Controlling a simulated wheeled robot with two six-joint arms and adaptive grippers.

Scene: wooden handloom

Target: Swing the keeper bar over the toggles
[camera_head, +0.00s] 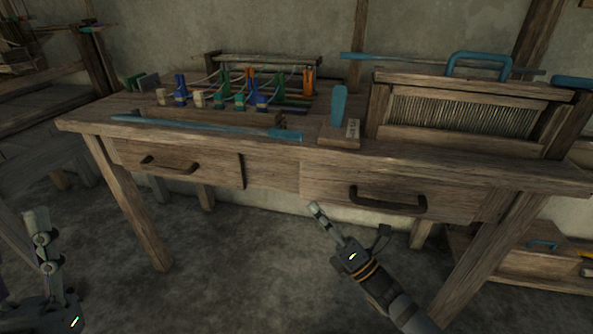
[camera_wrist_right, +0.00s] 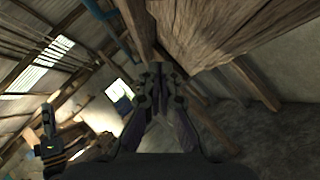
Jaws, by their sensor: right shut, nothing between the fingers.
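The keeper bar (camera_head: 200,126) looks to be the long blue bar lying along the front of the workbench top. The toggles (camera_head: 223,92) stand behind it in rows, coloured blue, green and orange, with cords running among them. The bar lies in front of the toggles, not over them. My right gripper (camera_head: 317,208) is shut and empty, below and in front of the bench's front edge, well away from the bar. Its fingers also show together in the wrist view (camera_wrist_right: 160,75). My left gripper (camera_head: 37,222) is low at the left edge, far from the bench top; its jaw state is unclear.
A stand with an upright blue handle (camera_head: 339,105) is right of the bar's end. A framed reed (camera_head: 465,114) with a blue handle stands at the right. Two drawers with dark handles (camera_head: 387,200) face me. Clear floor (camera_head: 230,265) lies in front of the bench.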

